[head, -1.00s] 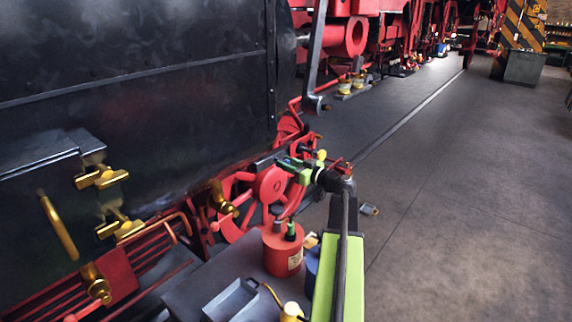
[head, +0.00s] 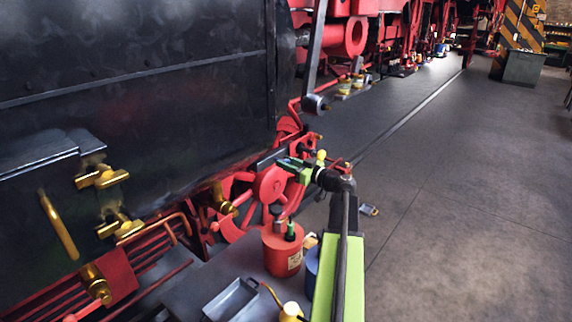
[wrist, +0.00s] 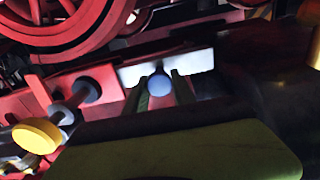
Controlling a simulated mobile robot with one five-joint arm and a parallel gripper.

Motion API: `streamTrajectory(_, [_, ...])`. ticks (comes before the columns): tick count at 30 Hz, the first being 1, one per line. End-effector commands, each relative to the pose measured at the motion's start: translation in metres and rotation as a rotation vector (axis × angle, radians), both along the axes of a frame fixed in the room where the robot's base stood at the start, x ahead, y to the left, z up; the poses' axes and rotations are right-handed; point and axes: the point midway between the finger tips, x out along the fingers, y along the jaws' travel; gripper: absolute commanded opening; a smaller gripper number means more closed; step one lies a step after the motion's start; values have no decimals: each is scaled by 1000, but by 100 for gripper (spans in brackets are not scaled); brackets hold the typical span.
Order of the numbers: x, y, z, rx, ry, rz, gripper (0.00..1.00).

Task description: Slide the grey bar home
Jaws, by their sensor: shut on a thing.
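The grey bar (wrist: 190,63) shows pale in the wrist view, lying crosswise just beyond my fingertips. A round blue knob (wrist: 159,84) stands in front of it and appears fixed to it. My gripper (wrist: 160,86) is shut on this knob, one finger on each side. In the head view my gripper (head: 284,163) is at the red wheelwork under the black tank, and the bar (head: 266,160) shows dark, sticking out to its left. The knob is hidden there. How far the bar sits in its guide cannot be told.
A red plate with a rod and yellow knob (wrist: 36,136) is left of my fingers in the wrist view. A red can (head: 282,250) and grey tray (head: 232,300) stand on a surface below my arm. A dark rod (head: 315,60) hangs above.

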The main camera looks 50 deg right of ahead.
Motion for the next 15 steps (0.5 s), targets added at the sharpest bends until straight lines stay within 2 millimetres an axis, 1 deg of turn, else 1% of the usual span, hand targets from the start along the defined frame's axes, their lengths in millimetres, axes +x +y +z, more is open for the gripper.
streamTrajectory(1, [2,-10,0,0,-1,-4,0])
streamTrajectory(3, [3,-21,1,0,-1,-4,0])
streamTrajectory(6, [4,-32,1,0,-2,-5,0])
streamTrajectory(13, [3,-32,1,1,-3,-9,0])
streamTrajectory(14, [3,-32,1,1,-4,-9,32])
streamTrajectory(15, [3,-33,1,1,-4,-9,37])
